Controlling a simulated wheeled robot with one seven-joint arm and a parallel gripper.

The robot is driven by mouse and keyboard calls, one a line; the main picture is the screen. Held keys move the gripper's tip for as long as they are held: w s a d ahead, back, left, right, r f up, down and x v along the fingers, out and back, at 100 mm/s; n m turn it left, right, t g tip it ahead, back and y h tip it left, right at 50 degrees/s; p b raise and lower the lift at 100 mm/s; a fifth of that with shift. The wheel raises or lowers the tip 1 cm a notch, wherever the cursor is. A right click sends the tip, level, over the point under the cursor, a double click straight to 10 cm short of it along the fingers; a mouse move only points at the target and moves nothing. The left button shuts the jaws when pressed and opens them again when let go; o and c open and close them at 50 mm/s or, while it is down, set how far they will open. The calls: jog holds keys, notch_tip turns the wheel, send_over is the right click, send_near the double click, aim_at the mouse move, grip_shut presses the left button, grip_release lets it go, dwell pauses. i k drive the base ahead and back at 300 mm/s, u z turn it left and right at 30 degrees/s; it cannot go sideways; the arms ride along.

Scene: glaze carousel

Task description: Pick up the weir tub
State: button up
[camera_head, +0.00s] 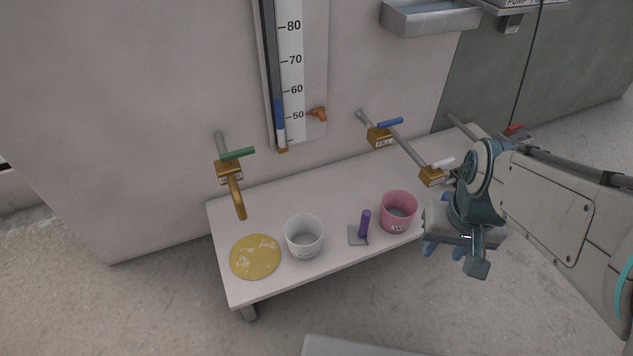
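A white tub (304,237) stands upright and open at the front of the low bench, with a small label too small to read. A pink tub (398,212) stands upright further right on the bench, with short dark lettering that I cannot read surely. I cannot tell from the labels which one is the weir tub. My gripper (444,250) is right of the pink tub, apart from it in the picture, with blue fingers pointing down. The gripper body partly hides the fingers, and I see nothing held between them.
The low bench (275,212) also bears a yellow blotched disc (255,257) and a purple upright handle (364,223) on a grey plate. Brass taps with green (237,154), blue (390,123) and white levers stick out over the bench. A scale (291,75) and metal trough (430,18) are on the wall.

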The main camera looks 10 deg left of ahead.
aim_at(398, 208)
jog(key=u, duration=0.5)
jog(key=i, duration=0.35)
jog(key=u, duration=0.65)
